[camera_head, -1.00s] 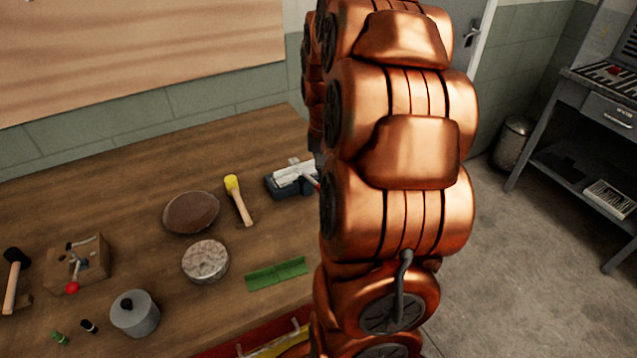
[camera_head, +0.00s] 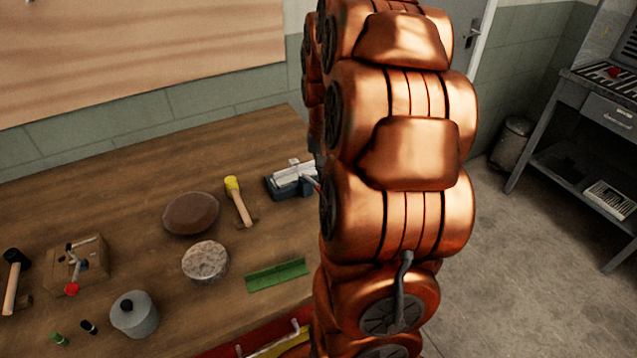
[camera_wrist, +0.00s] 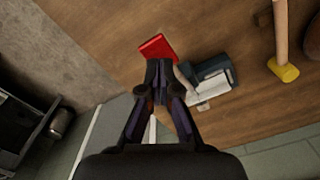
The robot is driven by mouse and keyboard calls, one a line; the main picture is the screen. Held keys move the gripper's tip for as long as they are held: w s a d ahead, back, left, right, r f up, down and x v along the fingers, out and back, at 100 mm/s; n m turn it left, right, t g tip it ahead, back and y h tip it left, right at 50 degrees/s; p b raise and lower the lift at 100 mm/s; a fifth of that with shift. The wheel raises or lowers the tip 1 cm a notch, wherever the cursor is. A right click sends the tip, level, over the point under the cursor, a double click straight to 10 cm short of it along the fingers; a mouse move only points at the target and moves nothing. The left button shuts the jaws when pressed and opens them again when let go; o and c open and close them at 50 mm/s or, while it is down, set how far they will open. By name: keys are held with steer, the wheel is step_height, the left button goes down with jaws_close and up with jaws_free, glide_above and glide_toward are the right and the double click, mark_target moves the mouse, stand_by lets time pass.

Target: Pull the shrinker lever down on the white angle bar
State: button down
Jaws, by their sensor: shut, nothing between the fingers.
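The shrinker (camera_head: 283,189) is a dark blue-grey tool near the right end of the wooden table, with the white angle bar (camera_head: 294,173) lying on top. In the wrist view the shrinker (camera_wrist: 207,68) and white bar (camera_wrist: 212,88) are just right of my gripper (camera_wrist: 159,68). A grey lever rod (camera_wrist: 183,78) shows between them, and a red grip (camera_wrist: 158,47) lies just beyond the fingertips. The fingers are shut and empty; I cannot tell whether they touch the lever. In the head view my arm hides the gripper and most of the lever.
A yellow-headed mallet (camera_head: 238,198), a brown oval pad (camera_head: 191,214), a round grey block (camera_head: 205,261) and a green angle bar (camera_head: 277,274) lie left of the shrinker. A wooden block with a red-knobbed lever (camera_head: 78,264) stands farther left. My copper arm fills the middle.

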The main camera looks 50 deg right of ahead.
steer(key=shift+f, duration=0.2)
steer(key=shift+f+b, duration=2)
steer(key=shift+f, duration=1.5)
steer(key=shift+r, duration=0.1)
steer(key=shift+r+p, duration=0.9)
steer(key=shift+r, duration=4.6)
